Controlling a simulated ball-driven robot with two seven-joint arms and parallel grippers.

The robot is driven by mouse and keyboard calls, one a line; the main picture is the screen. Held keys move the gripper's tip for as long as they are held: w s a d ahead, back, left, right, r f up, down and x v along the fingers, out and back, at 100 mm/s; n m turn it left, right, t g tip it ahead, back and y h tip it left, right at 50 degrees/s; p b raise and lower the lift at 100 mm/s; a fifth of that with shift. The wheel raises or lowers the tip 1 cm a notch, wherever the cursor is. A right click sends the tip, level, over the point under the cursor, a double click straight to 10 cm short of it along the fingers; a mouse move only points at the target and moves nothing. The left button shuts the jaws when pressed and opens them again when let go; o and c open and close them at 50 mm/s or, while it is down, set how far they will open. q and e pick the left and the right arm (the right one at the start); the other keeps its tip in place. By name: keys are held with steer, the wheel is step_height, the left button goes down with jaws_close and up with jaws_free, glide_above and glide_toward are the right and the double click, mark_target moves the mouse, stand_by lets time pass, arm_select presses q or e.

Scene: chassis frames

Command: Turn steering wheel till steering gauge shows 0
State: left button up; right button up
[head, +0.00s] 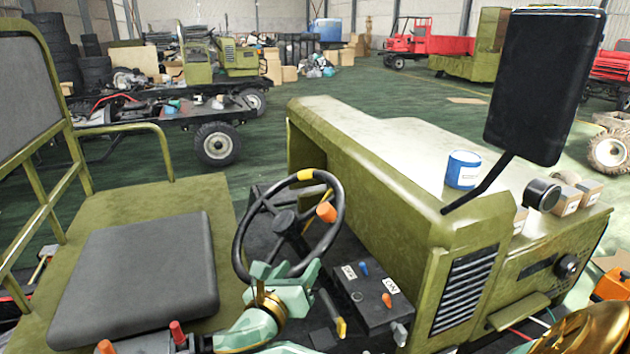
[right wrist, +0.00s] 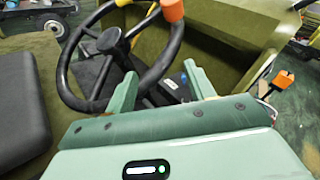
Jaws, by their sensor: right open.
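The black steering wheel (head: 238,238) stands tilted in the cab, with a yellow mark at the top of its rim and an orange knob (head: 326,212) at its right. My right gripper (head: 284,268) is open at the near, lower part of the rim. In the right wrist view, the steering wheel (right wrist: 66,62) passes across the space between my right gripper's fingers (right wrist: 162,82), closest to the left finger. I cannot tell whether they touch. No steering gauge reading can be made out. My left gripper is not in view.
A black seat (head: 140,270) lies left of the wheel. A control box (head: 370,300) with small levers stands to its right. The green hood (head: 390,150) carries a blue can (head: 463,170), and a dark mirror (head: 545,85) rises over it. Open floor lies beyond.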

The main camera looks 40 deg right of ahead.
steer(key=h, duration=0.1)
glide_toward(323, 217)
steer(key=a, duration=0.2)
steer(key=shift+n, duration=0.3)
steer(key=p+x, duration=0.1)
steer(key=x, duration=0.3)
steer(key=p+x, duration=0.1)
steer(key=x, duration=0.4)
steer(key=s+p+x, duration=0.1)
steer(key=x, duration=0.4)
steer(key=shift+w+d, duration=0.1)
steer(key=shift+d, duration=0.25)
steer(key=shift+w+d+p, duration=0.3)
steer(key=shift+d, duration=0.25)
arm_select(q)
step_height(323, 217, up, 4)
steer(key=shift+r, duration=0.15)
arm_select(e)
jaws_close()
steer(key=shift+f, duration=0.15)
